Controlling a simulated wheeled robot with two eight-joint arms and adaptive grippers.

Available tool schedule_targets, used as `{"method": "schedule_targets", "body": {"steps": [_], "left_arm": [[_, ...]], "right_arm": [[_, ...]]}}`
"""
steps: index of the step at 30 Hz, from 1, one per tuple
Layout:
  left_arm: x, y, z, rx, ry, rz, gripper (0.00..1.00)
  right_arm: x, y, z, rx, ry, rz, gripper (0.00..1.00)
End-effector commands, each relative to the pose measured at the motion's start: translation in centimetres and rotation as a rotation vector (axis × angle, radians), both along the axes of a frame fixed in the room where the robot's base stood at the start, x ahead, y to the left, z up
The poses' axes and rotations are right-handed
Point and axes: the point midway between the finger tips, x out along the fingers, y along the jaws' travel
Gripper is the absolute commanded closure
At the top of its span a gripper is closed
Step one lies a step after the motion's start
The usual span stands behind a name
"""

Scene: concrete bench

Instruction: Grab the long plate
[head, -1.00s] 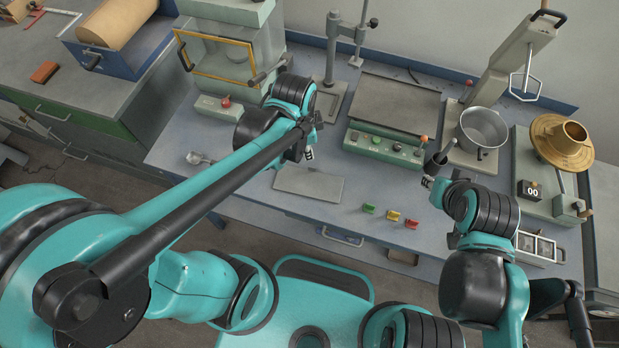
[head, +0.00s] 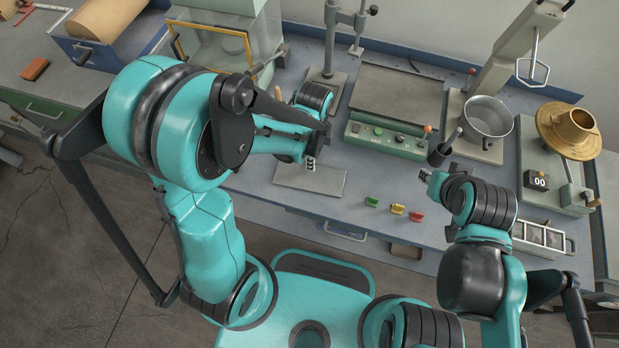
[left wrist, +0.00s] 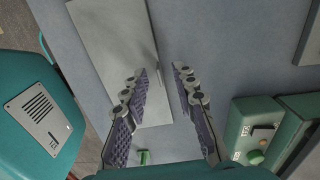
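The long plate (head: 318,182) is a flat grey rectangle lying on the blue-grey bench, left of the small coloured blocks. My left gripper (head: 311,164) is over its far part in the head view, and my arm hides part of that end. In the left wrist view the gripper (left wrist: 162,74) is open and empty. Its left finger is over the plate (left wrist: 105,45) and its right finger is beyond the plate's long edge. Contact cannot be told. My right gripper (head: 425,176) is right of the blocks, away from the plate, too small to read.
Green, yellow and red blocks (head: 397,209) lie near the front edge. A green control box (head: 385,141) stands behind them. A metal pot (head: 487,117) and a brass part (head: 568,130) stand at the right. Bare bench surrounds the plate's front and right.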

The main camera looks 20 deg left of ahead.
Motion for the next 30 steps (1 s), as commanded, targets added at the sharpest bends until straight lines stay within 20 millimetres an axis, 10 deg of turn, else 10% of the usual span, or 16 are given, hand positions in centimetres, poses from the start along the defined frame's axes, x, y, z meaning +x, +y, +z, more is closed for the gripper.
{"method": "schedule_targets", "body": {"steps": [7, 10, 30], "left_arm": [[0.0, 0.0, -0.2, 0.0, 0.0, 0.001, 0.75], [0.0, 0.0, -0.2, 0.0, 0.0, 0.001, 1.0], [0.0, 0.0, 1.0, 0.0, 0.0, 0.001, 1.0]], "right_arm": [[0.0, 0.0, 0.0, 0.0, 0.0, 0.0, 0.71], [0.0, 0.0, 0.0, 0.0, 0.0, 0.0, 0.71], [0.0, 0.0, 0.6, 0.0, 0.0, 0.0, 0.71]]}}
